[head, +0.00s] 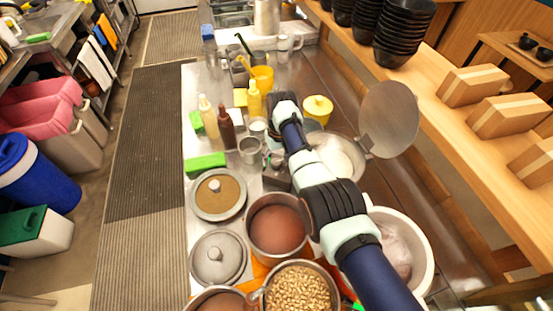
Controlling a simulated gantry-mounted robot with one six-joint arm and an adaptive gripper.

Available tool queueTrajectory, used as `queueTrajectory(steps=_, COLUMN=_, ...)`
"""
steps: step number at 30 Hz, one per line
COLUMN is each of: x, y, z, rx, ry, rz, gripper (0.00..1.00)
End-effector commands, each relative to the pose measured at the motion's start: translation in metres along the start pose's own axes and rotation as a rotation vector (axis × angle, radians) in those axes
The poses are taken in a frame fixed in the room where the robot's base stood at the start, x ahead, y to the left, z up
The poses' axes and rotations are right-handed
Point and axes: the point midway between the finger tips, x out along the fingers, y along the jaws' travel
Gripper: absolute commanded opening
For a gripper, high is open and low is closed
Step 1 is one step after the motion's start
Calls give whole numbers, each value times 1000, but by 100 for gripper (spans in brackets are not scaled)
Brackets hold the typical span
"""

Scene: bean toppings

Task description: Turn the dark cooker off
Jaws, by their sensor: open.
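A round cooker (357,174) stands right of the middle, with pale contents inside. It looks like the dark cooker, but my arm covers its left side. Its round grey lid (390,118) stands raised on the right. No switch or indicator light can be made out on it. My arm reaches from the lower right across the counter, left of the cooker. My gripper (277,181) appears open, small and dark, low on the cooker's left side. Its fingertips are hard to make out, and whether it touches the cooker cannot be told.
A brown-filled pot (278,229), a bean pot (298,289) and lidded pots crowd the front. A white cooker (422,246) is at lower right. Sauce bottles (226,128), a green block (205,162) and a yellow-lidded jar (318,108) stand nearby. Bowls line the right shelf.

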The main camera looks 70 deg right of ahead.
Motion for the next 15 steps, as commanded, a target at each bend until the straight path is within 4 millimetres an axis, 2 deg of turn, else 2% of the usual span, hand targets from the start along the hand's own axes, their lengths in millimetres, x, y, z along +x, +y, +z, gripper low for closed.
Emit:
queueTrajectory(steps=9, x=-76, y=0, z=0, rx=1, ry=5, rz=1, gripper=66)
queueTrajectory(steps=12, x=-95, y=0, z=0, rx=1, ry=3, rz=0, gripper=66)
queueTrajectory(steps=15, x=-104, y=0, z=0, rx=1, ry=1, rz=0, gripper=66)
